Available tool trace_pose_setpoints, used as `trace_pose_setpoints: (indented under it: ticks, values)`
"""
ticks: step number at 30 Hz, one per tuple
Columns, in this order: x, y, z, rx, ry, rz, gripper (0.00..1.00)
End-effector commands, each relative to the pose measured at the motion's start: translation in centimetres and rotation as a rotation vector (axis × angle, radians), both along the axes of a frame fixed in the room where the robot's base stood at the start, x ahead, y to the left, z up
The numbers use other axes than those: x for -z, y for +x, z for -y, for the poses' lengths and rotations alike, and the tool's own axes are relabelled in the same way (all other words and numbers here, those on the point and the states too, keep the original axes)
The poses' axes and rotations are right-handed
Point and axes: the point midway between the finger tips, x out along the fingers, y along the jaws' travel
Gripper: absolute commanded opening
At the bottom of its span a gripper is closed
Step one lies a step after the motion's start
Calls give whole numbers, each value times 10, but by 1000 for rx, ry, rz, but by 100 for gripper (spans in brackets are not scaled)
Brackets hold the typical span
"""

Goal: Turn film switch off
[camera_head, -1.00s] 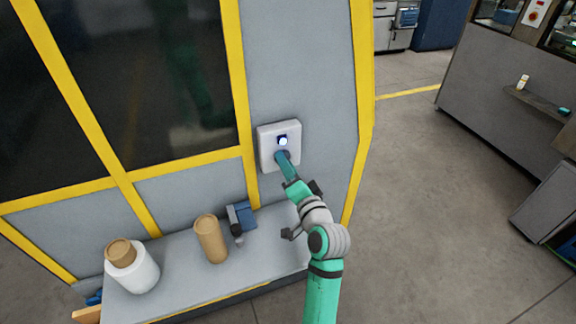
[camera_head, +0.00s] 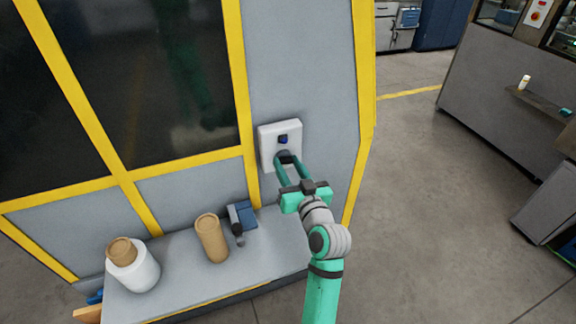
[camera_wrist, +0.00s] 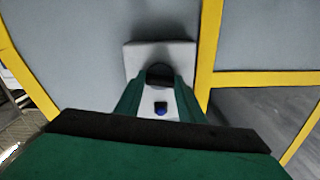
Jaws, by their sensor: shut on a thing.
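The film switch is a black knob (camera_head: 284,155) on a white box (camera_head: 267,138) fixed to the grey machine panel. A small blue lamp (camera_head: 283,140) sits above the knob in the head view and looks dark, unlit. My gripper (camera_head: 286,160) has one finger on each side of the knob, shut on it. In the wrist view, the knob (camera_wrist: 160,73) lies between the two green fingertips, partly hidden by them, and the lamp (camera_wrist: 161,108) shows between the fingers.
Yellow frame bars (camera_head: 238,90) border the panel. Open floor (camera_head: 430,220) lies to the right.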

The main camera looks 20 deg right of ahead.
Motion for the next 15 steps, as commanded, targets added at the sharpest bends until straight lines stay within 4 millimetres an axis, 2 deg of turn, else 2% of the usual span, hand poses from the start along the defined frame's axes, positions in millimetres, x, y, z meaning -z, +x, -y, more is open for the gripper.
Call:
trace_pose_setpoints:
  ticks: [6, 15]
  values:
    - [1, -1, 1, 1, -112, 1, 13]
    - [1, -1, 0, 1, -181, 4, 13]
